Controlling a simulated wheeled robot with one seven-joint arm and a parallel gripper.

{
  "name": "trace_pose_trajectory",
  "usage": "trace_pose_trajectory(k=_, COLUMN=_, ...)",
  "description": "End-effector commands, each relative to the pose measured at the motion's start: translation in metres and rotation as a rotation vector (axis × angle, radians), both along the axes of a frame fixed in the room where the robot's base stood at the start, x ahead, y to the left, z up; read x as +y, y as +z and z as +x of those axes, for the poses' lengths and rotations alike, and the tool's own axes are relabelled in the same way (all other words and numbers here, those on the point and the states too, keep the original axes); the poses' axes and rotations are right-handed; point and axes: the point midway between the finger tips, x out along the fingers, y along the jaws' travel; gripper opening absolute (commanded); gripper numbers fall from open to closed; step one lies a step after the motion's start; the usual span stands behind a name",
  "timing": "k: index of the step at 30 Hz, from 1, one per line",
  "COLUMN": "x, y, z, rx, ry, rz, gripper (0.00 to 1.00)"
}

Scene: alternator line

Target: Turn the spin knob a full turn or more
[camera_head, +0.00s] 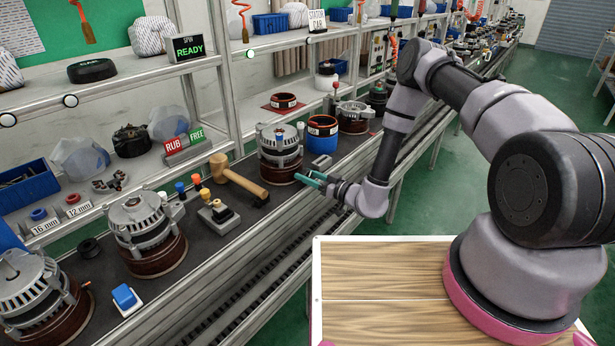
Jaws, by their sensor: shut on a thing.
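My gripper (308,176), with teal fingers, is low at the right front of an alternator (280,150) on the line. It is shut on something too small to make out. The alternator stands upright on a reddish-brown round base, with a small blue piece (279,134) on its upper front. I cannot tell for certain which part is the spin knob. A small sign (188,46) on the upper shelf reads SPIN READY in green.
Another alternator (144,230) and a blue switch (125,298) are nearer. A RUB/FREE sign (184,146) stands behind. Shelf posts rise close behind the line.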

Motion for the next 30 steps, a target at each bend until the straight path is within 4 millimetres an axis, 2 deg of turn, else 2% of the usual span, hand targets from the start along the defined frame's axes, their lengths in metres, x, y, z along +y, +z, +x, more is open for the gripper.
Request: trace_pose_trajectory(k=30, x=-0.0001, y=-0.0016, z=-0.0023, rx=-0.663, ry=0.0, rz=-0.521, gripper=0.0)
